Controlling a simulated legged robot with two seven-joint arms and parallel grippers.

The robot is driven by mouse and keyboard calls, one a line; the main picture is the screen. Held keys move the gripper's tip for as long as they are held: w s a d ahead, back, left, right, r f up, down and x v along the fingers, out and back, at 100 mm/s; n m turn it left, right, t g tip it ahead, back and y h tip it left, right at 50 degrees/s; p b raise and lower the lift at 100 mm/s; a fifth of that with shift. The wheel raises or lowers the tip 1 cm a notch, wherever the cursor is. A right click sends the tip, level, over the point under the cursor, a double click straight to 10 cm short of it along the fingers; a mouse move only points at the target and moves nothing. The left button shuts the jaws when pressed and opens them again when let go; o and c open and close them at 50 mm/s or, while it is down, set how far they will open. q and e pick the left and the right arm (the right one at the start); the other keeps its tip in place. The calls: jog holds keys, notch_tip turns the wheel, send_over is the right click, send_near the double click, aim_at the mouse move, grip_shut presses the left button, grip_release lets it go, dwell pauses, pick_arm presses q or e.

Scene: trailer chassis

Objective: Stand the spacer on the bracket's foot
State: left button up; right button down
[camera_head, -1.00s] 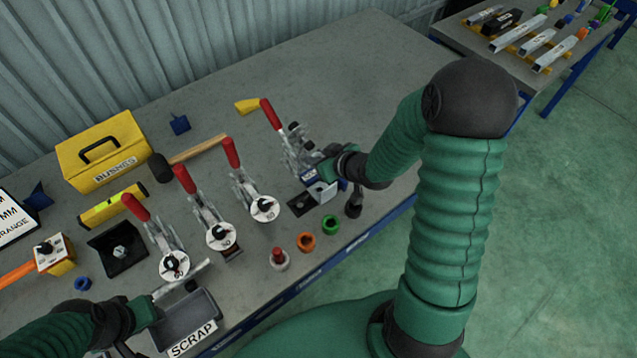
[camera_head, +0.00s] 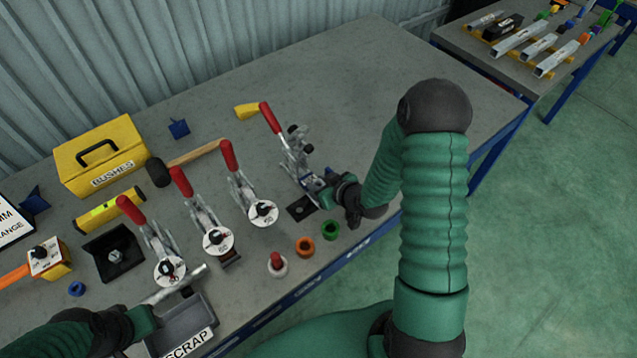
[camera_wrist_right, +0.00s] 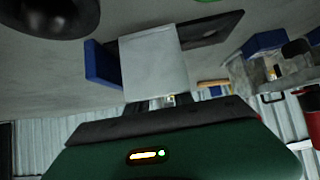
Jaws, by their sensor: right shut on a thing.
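My right gripper (camera_head: 322,192) is low over the table's front part, beside the rightmost toggle clamp. In the right wrist view a pale grey block (camera_wrist_right: 154,64), which I take as the spacer, sits between its blue fingers, and it is shut on this block. The head view hides most of the block behind the gripper. A flat black plate with a hole, seemingly the bracket's foot (camera_head: 299,208), lies just left of the gripper. It shows beyond the block in the wrist view (camera_wrist_right: 218,27); contact between them cannot be told. My left gripper (camera_head: 142,322) is by the scrap tray, its fingers unclear.
Several red-handled toggle clamps (camera_head: 262,212) stand in a row. Green (camera_head: 331,229), orange (camera_head: 305,246) and red-and-white (camera_head: 277,265) pieces lie near the front edge. The scrap tray (camera_head: 203,342), yellow bushes box (camera_head: 98,158) and hammer (camera_head: 195,152) are to the left. The table's back right is clear.

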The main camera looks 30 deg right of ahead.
jog(key=shift+f, duration=0.4)
jog(key=shift+r, duration=0.1)
jog(key=c, duration=1.2)
grip_release()
jog(key=shift+o, duration=0.5)
